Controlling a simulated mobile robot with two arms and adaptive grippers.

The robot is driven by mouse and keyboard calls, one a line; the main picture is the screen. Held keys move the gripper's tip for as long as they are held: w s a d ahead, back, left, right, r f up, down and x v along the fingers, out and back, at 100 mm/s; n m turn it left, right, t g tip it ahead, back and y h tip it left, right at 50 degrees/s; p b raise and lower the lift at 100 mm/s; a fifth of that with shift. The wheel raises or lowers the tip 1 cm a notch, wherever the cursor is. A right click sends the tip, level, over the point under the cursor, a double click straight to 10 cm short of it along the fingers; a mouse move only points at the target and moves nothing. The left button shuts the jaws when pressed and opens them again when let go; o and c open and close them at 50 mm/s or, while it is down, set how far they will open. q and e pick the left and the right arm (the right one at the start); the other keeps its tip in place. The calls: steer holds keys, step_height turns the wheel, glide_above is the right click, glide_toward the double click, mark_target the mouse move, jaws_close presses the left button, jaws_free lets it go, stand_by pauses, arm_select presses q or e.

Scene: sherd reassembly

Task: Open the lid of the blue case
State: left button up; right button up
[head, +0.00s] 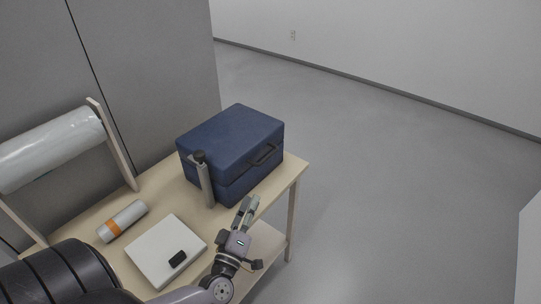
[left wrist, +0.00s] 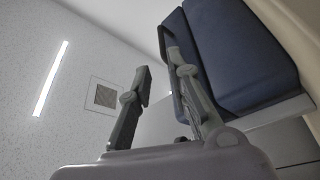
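The blue case (head: 232,138) stands on the wooden table with its lid (head: 230,128) down. A seam runs around it below the lid. A dark handle (head: 265,155) is on its front right side. My left gripper (head: 248,203) is just in front of the case, near the table's front edge, and apart from the case in the head view. In the left wrist view the case (left wrist: 240,55) fills the upper right, and my left gripper's fingers (left wrist: 160,85) are spread with nothing visible between them. The right gripper is not in view.
A grey cylinder with a black top (head: 205,182) stands close to the case's left front. The floor (head: 380,190) on the right is clear.

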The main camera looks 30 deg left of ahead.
mark_target(271, 154)
arm_select(q)
steer(key=p+x, duration=0.1)
steer(key=x, duration=1.6)
steer(key=shift+w+a, duration=0.15)
steer(key=shift+a, duration=0.05)
steer(key=shift+c, duration=0.4)
jaws_close()
